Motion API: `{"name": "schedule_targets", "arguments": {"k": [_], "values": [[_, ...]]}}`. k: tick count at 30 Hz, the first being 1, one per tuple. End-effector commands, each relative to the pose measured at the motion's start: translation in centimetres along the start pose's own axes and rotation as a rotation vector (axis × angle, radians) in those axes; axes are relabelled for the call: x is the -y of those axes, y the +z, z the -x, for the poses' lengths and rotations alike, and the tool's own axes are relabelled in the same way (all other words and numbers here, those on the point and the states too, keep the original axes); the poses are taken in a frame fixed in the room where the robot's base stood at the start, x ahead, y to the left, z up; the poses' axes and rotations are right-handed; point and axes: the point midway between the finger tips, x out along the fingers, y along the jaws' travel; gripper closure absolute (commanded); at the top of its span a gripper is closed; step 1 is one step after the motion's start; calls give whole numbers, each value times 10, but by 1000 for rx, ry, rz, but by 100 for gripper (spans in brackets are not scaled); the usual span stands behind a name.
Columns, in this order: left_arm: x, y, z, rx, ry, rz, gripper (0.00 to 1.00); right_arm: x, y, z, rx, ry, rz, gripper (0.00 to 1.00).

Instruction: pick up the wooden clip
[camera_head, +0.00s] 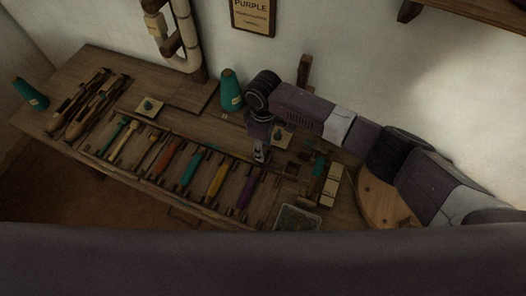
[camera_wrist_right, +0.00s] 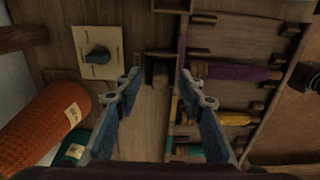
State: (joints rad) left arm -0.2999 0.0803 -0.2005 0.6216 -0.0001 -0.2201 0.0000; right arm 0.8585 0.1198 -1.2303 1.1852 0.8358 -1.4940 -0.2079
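My right gripper (camera_head: 260,156) points down over the right part of the wooden bench in the head view. In the right wrist view its two blue-padded fingers (camera_wrist_right: 160,82) stand wide apart with nothing between the pads. A small brown wooden piece (camera_wrist_right: 161,73) lies beyond the fingertips, in the gap between them, beside a dark frame; it may be the wooden clip, but its shape is too dark to be sure. In the head view I cannot make the clip out near the gripper. My left gripper is not in view.
Purple (camera_wrist_right: 235,72) and yellow (camera_wrist_right: 226,118) bobbins lie in slots right of the fingers. A pale card with a teal knob (camera_wrist_right: 97,54) and an orange spool (camera_wrist_right: 46,126) are left. A teal cone (camera_head: 231,90) stands near the wall; a grey-filled tray (camera_head: 297,218) sits at the front.

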Motion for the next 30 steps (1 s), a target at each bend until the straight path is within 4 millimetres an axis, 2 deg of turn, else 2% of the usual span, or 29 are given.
{"name": "schedule_targets", "arguments": {"k": [4,12,21,30], "values": [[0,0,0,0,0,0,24,1,-1,-15,0,0,2,64],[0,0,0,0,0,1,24,1,-1,-18,-1,0,2,65],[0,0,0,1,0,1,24,1,-1,-17,-1,0,1,98],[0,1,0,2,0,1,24,0,-1,-16,-1,0,1,98]]}}
